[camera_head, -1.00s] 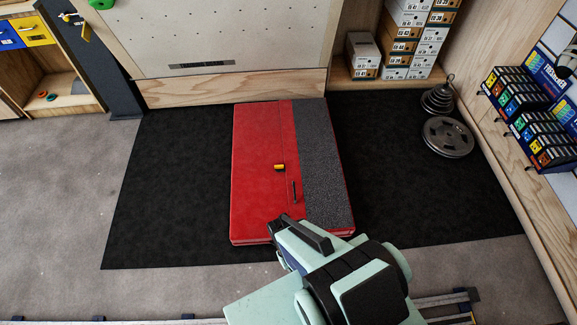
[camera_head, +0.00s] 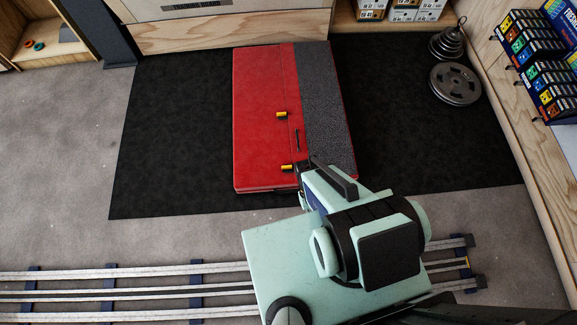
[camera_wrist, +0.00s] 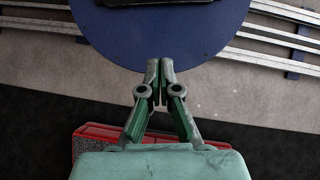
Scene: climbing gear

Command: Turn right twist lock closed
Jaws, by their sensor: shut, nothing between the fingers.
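The red crash pad (camera_head: 262,90), with a grey textured strip along its right side, lies flat on a black mat. Two small yellow-and-black twist locks sit on its seam: a farther one (camera_head: 282,115) and a nearer one (camera_head: 288,167), with a black handle (camera_head: 297,139) between them. Which lock counts as right, and how each is turned, I cannot tell. In the wrist view my gripper (camera_wrist: 160,64) is shut and empty, apart from the locks. That view shows only a strip of the pad (camera_wrist: 95,133) near the bottom. My arm stands close to the pad's near edge in the head view.
The black mat (camera_head: 165,130) is clear left of the pad. Weight plates (camera_head: 455,84) lie at its right. Boxed goods (camera_head: 535,65) line the right wall and a wooden board (camera_head: 230,30) stands behind. Metal rails (camera_head: 130,286) cross the foreground.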

